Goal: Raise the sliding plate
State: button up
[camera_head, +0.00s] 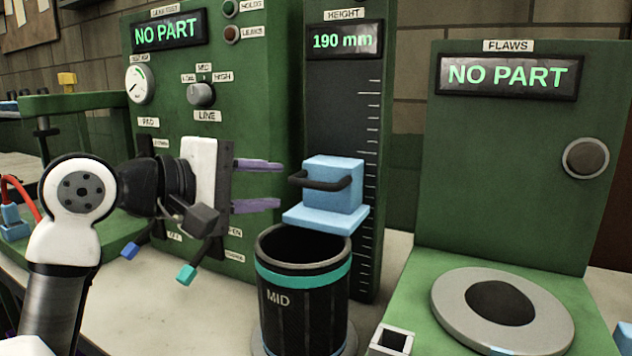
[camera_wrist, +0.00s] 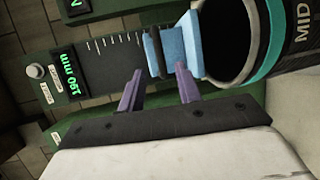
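The sliding plate is a light blue block with a flat foot and a dark bar handle (camera_head: 335,188), mounted on the dark height column (camera_head: 341,110) with white scale marks. The display above reads 190 mm. The plate sits just above the open mouth of a black cylinder (camera_head: 303,295) with a teal band marked MID. My gripper (camera_head: 281,184) is open, its two purple fingers pointing at the handle from the left. In the wrist view the fingers (camera_wrist: 160,88) reach towards the blue plate (camera_wrist: 181,52) and its dark handle. I cannot tell whether they touch the handle.
A green panel with a NO PART display (camera_head: 166,32), gauge and knob stands behind my arm. At right a green FLAWS station (camera_head: 508,170) carries a grey ring (camera_head: 450,318). A small open square holder (camera_head: 391,341) is at the front.

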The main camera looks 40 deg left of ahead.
aim_at(308, 184)
jog(key=p+x, duration=0.1)
jog(key=x, duration=0.7)
jog(key=shift+w+d+f, duration=0.1)
jog(key=shift+w, duration=0.2)
grip_shut()
